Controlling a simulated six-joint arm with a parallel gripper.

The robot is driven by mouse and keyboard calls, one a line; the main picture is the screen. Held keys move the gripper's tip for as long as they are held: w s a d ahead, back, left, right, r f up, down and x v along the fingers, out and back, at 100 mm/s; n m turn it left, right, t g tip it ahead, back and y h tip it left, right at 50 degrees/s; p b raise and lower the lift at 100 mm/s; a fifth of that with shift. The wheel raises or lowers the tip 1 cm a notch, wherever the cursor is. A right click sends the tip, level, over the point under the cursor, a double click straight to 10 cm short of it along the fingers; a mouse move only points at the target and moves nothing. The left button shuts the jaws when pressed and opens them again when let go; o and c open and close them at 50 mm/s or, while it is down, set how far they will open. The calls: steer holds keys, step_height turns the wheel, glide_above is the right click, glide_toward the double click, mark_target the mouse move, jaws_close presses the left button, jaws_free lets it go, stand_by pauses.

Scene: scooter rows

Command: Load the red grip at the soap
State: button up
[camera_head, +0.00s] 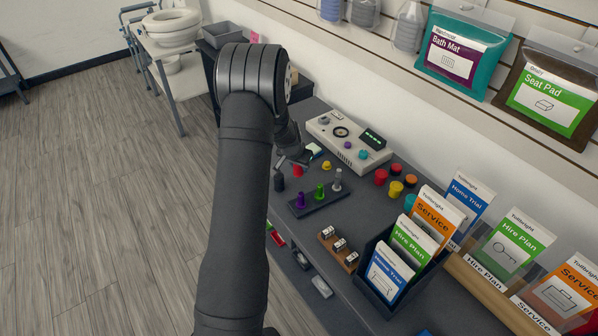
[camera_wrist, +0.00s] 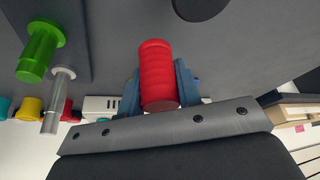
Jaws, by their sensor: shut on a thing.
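The red grip (camera_wrist: 158,75) is a ribbed red cylinder between the two blue-grey fingers of my gripper (camera_wrist: 159,90) in the wrist view. The gripper is shut on it. In the head view the red grip (camera_head: 297,171) shows just below my gripper (camera_head: 294,160), above the grey counter. I cannot tell whether it touches the counter. I cannot clearly make out any soap; a small pale block (camera_head: 313,149) lies beside my gripper.
A yellow knob (camera_head: 327,166) is near the beige console (camera_head: 345,140). Red, orange and yellow caps (camera_head: 396,188) lie to the right. A brochure holder (camera_head: 385,295) and a wooden strip (camera_head: 338,248) stand nearer.

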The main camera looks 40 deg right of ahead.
step_height(320, 180, up, 6)
glide_above(315, 145)
steer(key=a, duration=0.1)
steer(key=shift+s+a+f, duration=0.1)
steer(key=shift+s+f, duration=0.05)
steer(key=shift+f, duration=1.4)
steer(key=shift+s+a+f, duration=0.1)
steer(key=shift+f, duration=1.45)
steer(key=shift+f, duration=0.6)
step_height(315, 145, up, 7)
stand_by(0.6)
steer(key=shift+w+a, duration=0.1)
